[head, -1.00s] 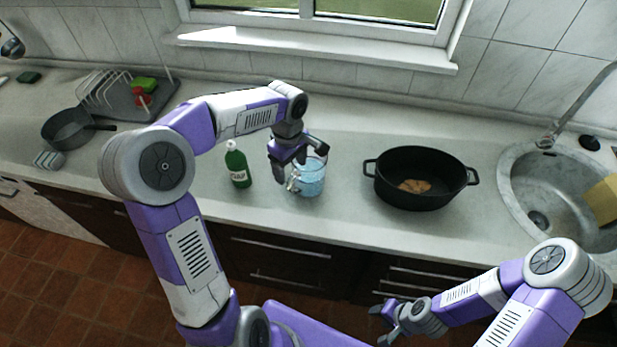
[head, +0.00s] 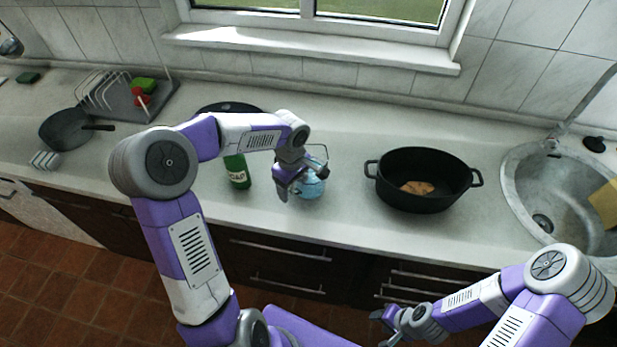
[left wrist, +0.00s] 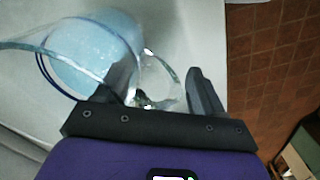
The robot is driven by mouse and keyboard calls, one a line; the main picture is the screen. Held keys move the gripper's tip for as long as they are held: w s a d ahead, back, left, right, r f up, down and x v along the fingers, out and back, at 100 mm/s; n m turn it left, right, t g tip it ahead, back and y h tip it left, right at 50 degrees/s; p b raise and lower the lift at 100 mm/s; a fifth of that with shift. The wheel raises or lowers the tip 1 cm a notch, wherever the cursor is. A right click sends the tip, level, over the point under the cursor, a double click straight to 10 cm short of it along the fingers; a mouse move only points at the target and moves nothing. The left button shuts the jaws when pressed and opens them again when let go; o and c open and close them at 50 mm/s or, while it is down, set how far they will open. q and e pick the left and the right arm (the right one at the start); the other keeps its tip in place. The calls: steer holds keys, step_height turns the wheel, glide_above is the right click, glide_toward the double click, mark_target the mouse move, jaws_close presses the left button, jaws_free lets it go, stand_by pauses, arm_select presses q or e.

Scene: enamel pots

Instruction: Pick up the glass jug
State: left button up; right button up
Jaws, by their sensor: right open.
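The glass jug (head: 311,188), with pale blue liquid in it, stands on the counter between the green soap bottle and the black pot. In the left wrist view the jug (left wrist: 95,50) fills the upper left, and its clear handle (left wrist: 172,92) shows between my two dark fingers. My left gripper (head: 294,192) is at the jug's handle side and hides part of the jug in the head view. Its fingers are apart, with a gap to the right finger in the left wrist view. My right gripper (head: 378,328) is open and empty, low in front of the counter.
The green soap bottle (head: 237,171) stands close left of the jug. The black pot (head: 423,196) with brown food is to the right, near the sink (head: 530,190). A dark pan (head: 228,106) is behind my left arm.

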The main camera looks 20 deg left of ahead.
arm_select(q)
jaws_close()
steer(key=shift+r, duration=0.15)
stand_by(0.4)
